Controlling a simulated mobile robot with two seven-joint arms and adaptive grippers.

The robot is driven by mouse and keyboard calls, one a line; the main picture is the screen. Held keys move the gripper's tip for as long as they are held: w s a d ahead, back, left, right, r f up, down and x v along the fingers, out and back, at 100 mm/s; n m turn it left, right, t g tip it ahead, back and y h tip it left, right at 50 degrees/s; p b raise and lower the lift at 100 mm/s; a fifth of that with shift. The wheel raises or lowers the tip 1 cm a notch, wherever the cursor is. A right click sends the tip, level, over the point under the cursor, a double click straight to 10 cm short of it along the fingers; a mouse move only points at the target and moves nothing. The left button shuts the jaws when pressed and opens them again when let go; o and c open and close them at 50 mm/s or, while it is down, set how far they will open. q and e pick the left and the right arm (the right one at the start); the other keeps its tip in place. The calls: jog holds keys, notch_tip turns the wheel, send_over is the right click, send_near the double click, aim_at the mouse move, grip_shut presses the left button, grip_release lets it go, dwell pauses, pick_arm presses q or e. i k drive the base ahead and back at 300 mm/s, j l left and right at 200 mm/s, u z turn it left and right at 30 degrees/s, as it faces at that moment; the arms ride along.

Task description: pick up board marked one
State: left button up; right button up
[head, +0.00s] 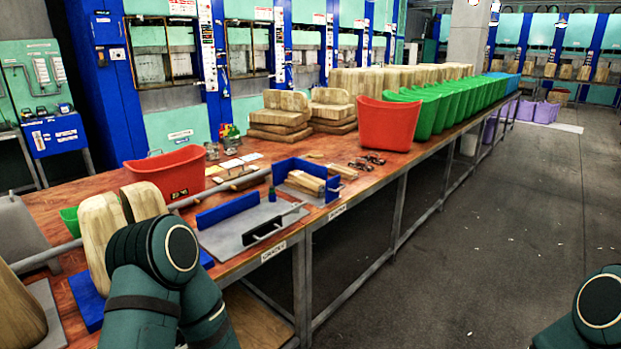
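Two pale wooden boards, a left one (99,235) and a right one (143,201), stand upright on a blue base on the bench at left, just beyond my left arm. More boards lie in a left stack (281,117) and a right stack (333,110) farther back. Another wooden piece (18,312) shows at the lower left edge. I cannot read a mark "one" on any board. My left arm's green links cover part of the blue base. Only a link of my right arm shows at lower right. Neither gripper is in view.
The wooden bench (240,265) holds a red bin (165,174), a grey plate with a blue block and handle (250,222), a blue tray (280,172), another red bin (387,124) and several green bins (440,105). Blue presses line the back. The floor (480,240) at right is clear.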

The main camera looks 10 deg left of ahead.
aim_at(345, 173)
jog(key=i+j, duration=0.1)
jog(key=j, duration=0.25)
jog(key=i+j, duration=0.15)
jog(key=j, duration=0.15)
jog(key=i+j, duration=0.1)
jog(key=j, duration=0.25)
jog(key=i+j, duration=0.1)
jog(key=j, duration=0.2)
